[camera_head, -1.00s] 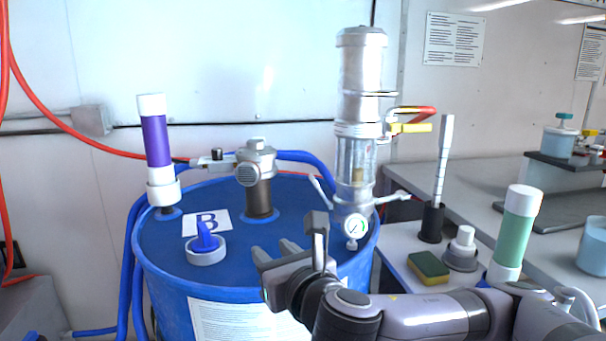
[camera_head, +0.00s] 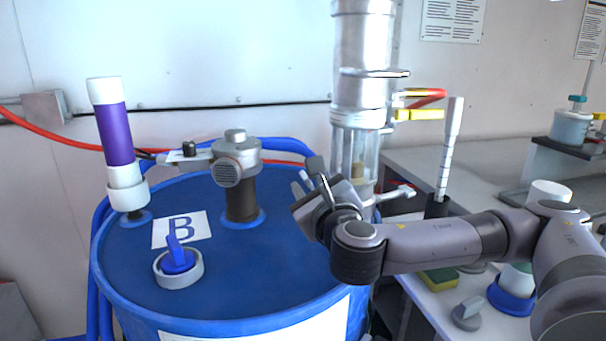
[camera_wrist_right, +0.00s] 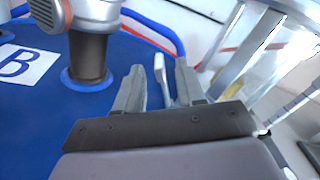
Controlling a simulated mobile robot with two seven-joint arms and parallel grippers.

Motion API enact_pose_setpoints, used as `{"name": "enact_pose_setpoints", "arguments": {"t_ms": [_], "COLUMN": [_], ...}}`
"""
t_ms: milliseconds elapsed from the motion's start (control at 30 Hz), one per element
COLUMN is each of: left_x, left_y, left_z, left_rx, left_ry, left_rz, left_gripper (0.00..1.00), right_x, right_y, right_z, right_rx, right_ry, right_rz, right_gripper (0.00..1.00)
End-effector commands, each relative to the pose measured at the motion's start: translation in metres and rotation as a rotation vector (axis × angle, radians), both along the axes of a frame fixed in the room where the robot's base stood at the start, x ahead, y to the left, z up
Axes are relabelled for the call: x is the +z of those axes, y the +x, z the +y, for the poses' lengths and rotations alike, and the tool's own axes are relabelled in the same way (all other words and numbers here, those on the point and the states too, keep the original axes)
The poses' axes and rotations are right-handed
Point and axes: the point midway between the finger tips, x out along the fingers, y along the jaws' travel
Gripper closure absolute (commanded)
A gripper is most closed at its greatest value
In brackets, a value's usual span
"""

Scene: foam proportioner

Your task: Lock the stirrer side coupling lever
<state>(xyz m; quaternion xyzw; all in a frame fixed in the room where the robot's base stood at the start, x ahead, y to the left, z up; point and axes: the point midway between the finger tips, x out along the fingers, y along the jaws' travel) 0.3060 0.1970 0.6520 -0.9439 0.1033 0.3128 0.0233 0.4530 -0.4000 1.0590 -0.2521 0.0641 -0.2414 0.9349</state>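The stirrer (camera_head: 235,165) is a grey motor head on a dark column, standing on the blue drum. The tall metal and clear pump unit (camera_head: 363,80) stands to its right. A pale coupling lever (camera_wrist_right: 162,78) on the stirrer side shows in the right wrist view, between the fingers. My right gripper (camera_wrist_right: 157,82) is open, with its fingers to either side of the lever; contact cannot be told. In the head view, my right gripper (camera_head: 308,176) is in front of the pump unit and hides much of its lower part. My left gripper is not in view.
Another pale lever (camera_head: 393,194) sticks out on the pump's right. The drum top (camera_head: 270,265) also carries a purple tube (camera_head: 115,135) and a blue-handled cap (camera_head: 178,262). A side table holds a sponge (camera_head: 438,281). Blue hoses run behind the drum.

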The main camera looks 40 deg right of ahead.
Motion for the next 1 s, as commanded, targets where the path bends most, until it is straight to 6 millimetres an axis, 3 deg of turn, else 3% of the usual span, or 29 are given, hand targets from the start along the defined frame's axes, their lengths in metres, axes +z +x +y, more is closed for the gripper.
{"name": "enact_pose_setpoints", "arguments": {"t_ms": [300,733,833,867,1000], "left_x": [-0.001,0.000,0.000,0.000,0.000], "left_y": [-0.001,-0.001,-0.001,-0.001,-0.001], "left_z": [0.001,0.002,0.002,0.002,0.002], "left_rx": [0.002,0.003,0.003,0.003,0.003], "left_ry": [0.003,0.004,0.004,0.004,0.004], "left_rz": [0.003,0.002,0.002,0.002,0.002], "left_gripper": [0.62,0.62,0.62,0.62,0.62], "right_x": [0.000,0.000,0.000,0.000,0.000], "right_y": [0.034,0.041,0.041,0.041,0.041], "right_z": [-0.018,-0.022,-0.022,-0.022,-0.022], "right_rx": [-0.001,0.000,0.001,0.001,0.001], "right_ry": [0.002,0.002,0.002,0.002,0.002], "right_rz": [0.001,0.001,0.001,0.001,0.001], "right_gripper": [0.62,0.62,0.94,1.00,1.00]}}
